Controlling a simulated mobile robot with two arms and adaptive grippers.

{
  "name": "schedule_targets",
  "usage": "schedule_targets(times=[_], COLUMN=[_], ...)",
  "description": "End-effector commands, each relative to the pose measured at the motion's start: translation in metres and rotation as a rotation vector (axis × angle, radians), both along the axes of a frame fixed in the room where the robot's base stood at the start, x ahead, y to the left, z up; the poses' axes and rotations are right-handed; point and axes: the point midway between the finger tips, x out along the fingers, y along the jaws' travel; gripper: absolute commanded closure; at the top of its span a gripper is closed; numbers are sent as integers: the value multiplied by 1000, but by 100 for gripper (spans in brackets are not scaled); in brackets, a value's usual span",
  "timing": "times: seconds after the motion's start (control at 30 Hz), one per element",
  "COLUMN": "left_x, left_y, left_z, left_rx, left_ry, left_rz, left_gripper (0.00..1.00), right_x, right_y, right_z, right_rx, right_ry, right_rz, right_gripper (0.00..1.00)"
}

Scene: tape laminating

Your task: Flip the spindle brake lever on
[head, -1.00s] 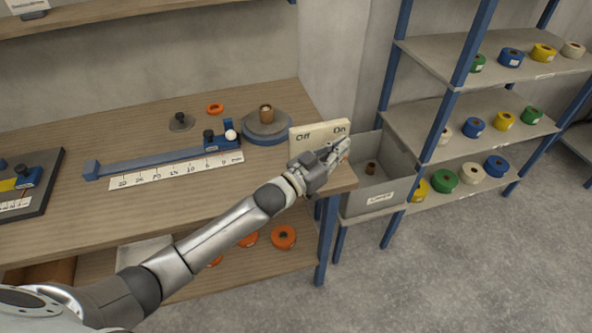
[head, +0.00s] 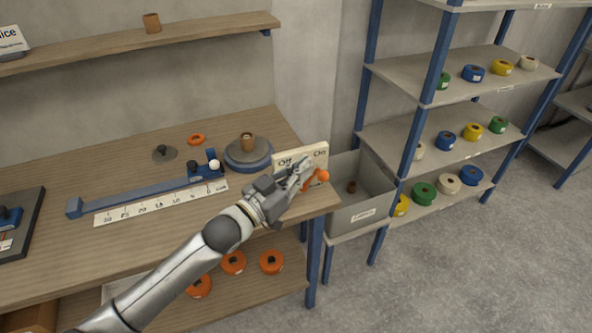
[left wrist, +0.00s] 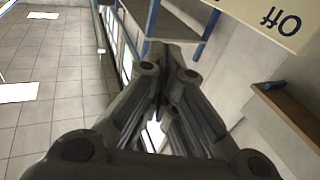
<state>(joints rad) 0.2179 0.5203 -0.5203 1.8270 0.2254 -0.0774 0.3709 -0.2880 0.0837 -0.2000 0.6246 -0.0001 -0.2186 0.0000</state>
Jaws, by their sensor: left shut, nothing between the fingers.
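The brake's cream plate (head: 313,152) stands at the right front corner of the workbench, marked "Off" at left and "On" at right. An orange ball knob (head: 323,176) shows at the plate's right side, below "On"; the rest of the lever is hidden behind my fingers. My left gripper (head: 304,174) is shut and empty in front of the plate, its tips close to the knob; I cannot tell whether they touch. The left wrist view shows the closed fingers (left wrist: 163,85) and part of the plate (left wrist: 262,22). My right gripper is out of view.
A ruler strip (head: 160,203) and blue slide (head: 140,192) lie to the left. A grey bin (head: 362,215) sits right of the bench, beside shelves (head: 440,135) of tape rolls.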

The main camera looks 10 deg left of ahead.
Motion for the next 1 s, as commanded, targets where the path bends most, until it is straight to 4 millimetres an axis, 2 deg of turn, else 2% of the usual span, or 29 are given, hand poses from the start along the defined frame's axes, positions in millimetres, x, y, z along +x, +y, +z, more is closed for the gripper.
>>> schedule_targets(times=[0.13, 0.43, 0.8, 0.9, 1.0], left_x=[-11, -17, -17, -20, -29], left_y=[5, 8, 8, 7, 6], left_z=[9, 15, 15, 10, -8], left_rx=[-1, -2, -1, 6, 35], left_ry=[0, 1, 1, 18, 83], left_rz=[0, 1, 1, 9, 37], left_gripper=[100, 100, 100, 100, 100], right_x=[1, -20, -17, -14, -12], right_y=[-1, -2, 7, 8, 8], right_z=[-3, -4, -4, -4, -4], right_rx=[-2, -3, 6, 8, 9], right_ry=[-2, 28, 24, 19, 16], right_rz=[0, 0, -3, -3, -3], right_gripper=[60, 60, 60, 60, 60])
